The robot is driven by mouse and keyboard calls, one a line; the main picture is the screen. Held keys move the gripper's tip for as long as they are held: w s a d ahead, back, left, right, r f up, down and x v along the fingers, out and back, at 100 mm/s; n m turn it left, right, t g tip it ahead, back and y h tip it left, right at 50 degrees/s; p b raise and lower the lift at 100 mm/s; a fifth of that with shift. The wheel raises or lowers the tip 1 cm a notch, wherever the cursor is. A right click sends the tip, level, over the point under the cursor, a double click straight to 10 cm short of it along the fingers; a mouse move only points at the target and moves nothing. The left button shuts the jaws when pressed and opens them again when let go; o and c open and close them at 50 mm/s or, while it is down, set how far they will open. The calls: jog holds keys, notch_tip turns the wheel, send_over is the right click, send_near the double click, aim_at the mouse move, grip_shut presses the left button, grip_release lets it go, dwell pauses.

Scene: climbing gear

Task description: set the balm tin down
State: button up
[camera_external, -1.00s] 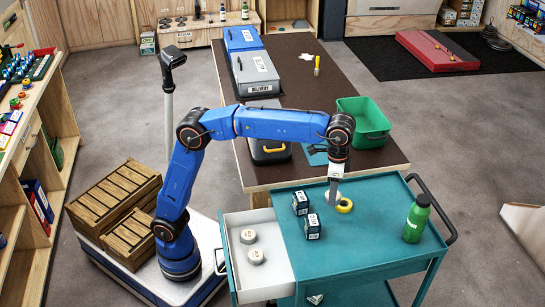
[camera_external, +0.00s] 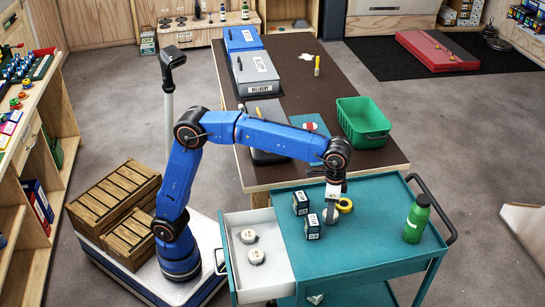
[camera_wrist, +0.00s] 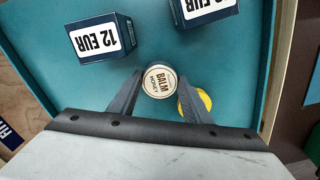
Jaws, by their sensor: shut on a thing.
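The balm tin (camera_wrist: 159,82) is small and round, with a pale lid reading "BALM HONEY" in the wrist view. My gripper (camera_wrist: 158,85) is shut on it, one finger on each side. In the external view the tin (camera_external: 329,217) shows as a grey-white round thing below my gripper (camera_external: 331,205), over the teal cart top (camera_external: 380,216). I cannot tell whether the tin touches the cart top.
Two dark blue boxes (camera_external: 300,203) (camera_external: 312,227) with "12 EUR" labels stand close left of the tin. A yellow ring (camera_external: 345,205) lies just behind and right. A green bottle (camera_external: 416,219) stands farther right.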

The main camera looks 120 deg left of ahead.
jog(key=o, duration=1.1)
jog(key=shift+f, duration=0.1)
jog(key=shift+o, duration=0.4)
notch_tip(320, 180, up, 12)
